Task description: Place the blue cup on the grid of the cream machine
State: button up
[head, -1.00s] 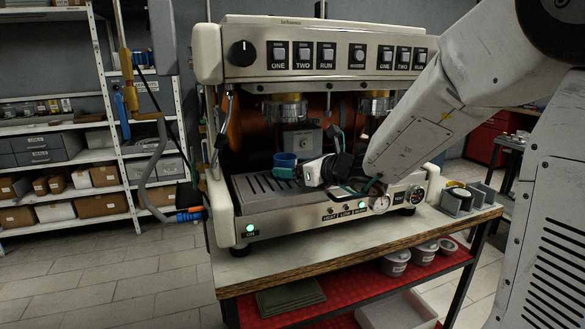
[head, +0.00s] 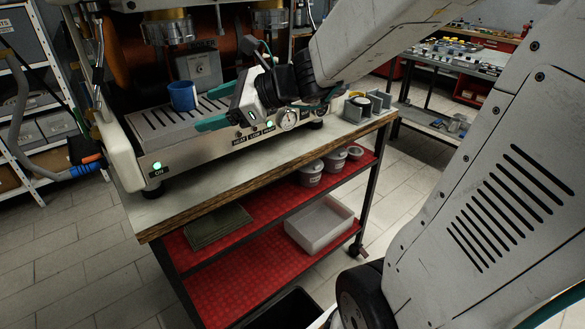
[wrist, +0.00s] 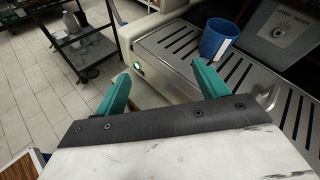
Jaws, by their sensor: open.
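The blue cup (head: 183,96) stands upright on the slotted grid (head: 152,121) of the cream machine (head: 122,160). In the wrist view the blue cup (wrist: 218,38) is on the grid (wrist: 178,42), beyond my right finger and apart from it. My gripper (head: 222,108) is in front of the machine, beside the cup, with its teal fingers pointing left. In the wrist view my gripper (wrist: 160,88) has its two teal fingers spread wide with nothing between them.
The machine stands on a wooden-edged cart (head: 200,195) with red shelves. Several grey tubs and a white bin (head: 320,225) are on the shelves. A grey holder (head: 365,106) is at the cart's right end. Open tiled floor lies left of the cart.

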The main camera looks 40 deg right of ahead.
jog(key=s+a+f+n+g+h, duration=0.1)
jog(key=s+a+f+n+g, duration=0.2)
jog(key=s+n, duration=0.4)
jog(key=s+a+f+n+g+h, duration=0.1)
jog(key=s+a+n+g, duration=0.25)
jog(key=s+n, duration=0.3)
jog(key=s+d+f+n+g+h, duration=0.2)
jog(key=s+d+n+h, duration=0.5)
jog(key=s+d+n, duration=0.2)
jog(key=shift+s+n, duration=0.45)
jog(key=shift+n, duration=0.3)
